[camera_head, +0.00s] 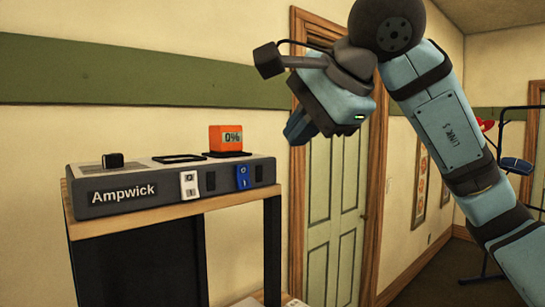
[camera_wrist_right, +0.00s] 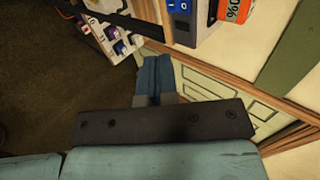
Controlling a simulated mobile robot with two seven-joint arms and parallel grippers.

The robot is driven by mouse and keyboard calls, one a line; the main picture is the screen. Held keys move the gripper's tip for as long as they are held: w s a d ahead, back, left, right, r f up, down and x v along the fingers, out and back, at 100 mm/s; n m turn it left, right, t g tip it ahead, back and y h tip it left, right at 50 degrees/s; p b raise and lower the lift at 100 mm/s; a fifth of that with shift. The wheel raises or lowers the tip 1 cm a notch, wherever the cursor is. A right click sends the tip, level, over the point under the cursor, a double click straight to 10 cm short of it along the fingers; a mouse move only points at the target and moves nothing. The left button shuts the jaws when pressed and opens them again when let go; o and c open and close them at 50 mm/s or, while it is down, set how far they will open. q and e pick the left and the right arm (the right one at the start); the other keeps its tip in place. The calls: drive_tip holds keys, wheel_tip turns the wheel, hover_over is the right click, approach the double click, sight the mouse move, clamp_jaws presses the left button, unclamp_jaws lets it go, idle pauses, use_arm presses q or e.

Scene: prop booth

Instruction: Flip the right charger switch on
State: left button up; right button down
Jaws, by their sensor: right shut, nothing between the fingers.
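The grey charger (camera_head: 140,194), labelled Ampwick, sits on top of a wooden stand. Its right switch is blue (camera_head: 242,177), marked 0 and 1. Its left switch is white (camera_head: 189,185). An orange block reading 0% (camera_head: 230,138) stands on the charger's right bay. The blue switch (camera_wrist_right: 180,6) and the orange block (camera_wrist_right: 236,9) also show at the top edge of the right wrist view. My right gripper (camera_head: 297,130) is shut and empty, in the air to the right of the charger and apart from it. Its closed fingers (camera_wrist_right: 154,75) show in the wrist view. My left gripper is not in view.
A lower shelf with several small items (camera_wrist_right: 112,38) shows in the wrist view. A green door (camera_head: 333,200) with wooden frame is behind my right arm. The space before the charger's front is clear.

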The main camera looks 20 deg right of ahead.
sight(246, 183)
drive_tip(key=p+x, duration=0.1)
drive_tip(key=x, duration=0.3)
drive_tip(key=p+x, duration=0.1)
drive_tip(key=x, duration=0.3)
drive_tip(key=r+p+x, duration=0.1)
drive_tip(key=x, duration=0.3)
drive_tip(key=shift+w+a, duration=0.25)
drive_tip(key=shift+w, duration=0.15)
drive_tip(key=shift+w+a+f, duration=0.2)
drive_tip(key=shift+w, duration=0.25)
drive_tip(key=shift+f, duration=0.2)
drive_tip(key=t+b, duration=0.1)
drive_tip(key=b, duration=0.4)
drive_tip(key=f+t+y+b, duration=0.1)
drive_tip(key=b, duration=0.3)
drive_tip(key=shift+w+t+b, duration=0.15)
drive_tip(key=shift+t+b, duration=0.2)
drive_tip(key=shift+t, duration=0.05)
drive_tip(key=shift+r+b, duration=0.25)
drive_tip(key=shift+b, duration=0.1)
